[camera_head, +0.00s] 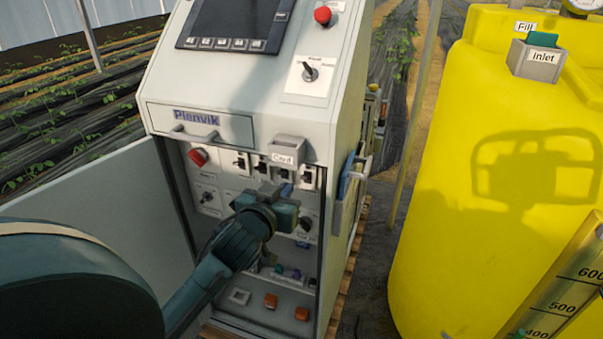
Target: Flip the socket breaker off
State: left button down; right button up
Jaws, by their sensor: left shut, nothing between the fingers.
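A grey control cabinet (155,118) stands in the middle with its lower compartment open. Inside, a row of small black breaker switches (240,162) sits on a light panel; their labels are too small to read, so I cannot tell which one is the socket breaker. My left gripper (284,189) is shut and empty, in front of the right part of this row. It hides part of the panel below the row. Whether its tips touch a switch I cannot tell. My right gripper is not in view.
A card holder (287,150) juts out above the breakers. A red rotary switch (198,157) is at the panel's upper left. The open door (110,205) spreads left. A big yellow tank (480,240) stands at right, with a gap between it and the cabinet.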

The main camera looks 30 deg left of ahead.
aim_at(306, 167)
pick_arm(q)
jog(key=p+x, duration=0.1)
jog(key=x, duration=0.9)
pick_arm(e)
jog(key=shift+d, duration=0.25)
pick_arm(q)
jog(key=shift+s+f+b, duration=0.1)
jog(key=shift+f+b, duration=0.15)
jog(key=shift+b, duration=0.4)
jog(key=shift+t+b, duration=0.3)
jog(key=shift+s+b, duration=0.1)
jog(key=shift+b, duration=0.3)
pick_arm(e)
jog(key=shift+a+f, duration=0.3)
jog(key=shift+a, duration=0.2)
pick_arm(q)
jog(key=shift+f+t+b, duration=0.1)
jog(key=shift+t+b, duration=0.2)
jog(key=shift+b, duration=0.15)
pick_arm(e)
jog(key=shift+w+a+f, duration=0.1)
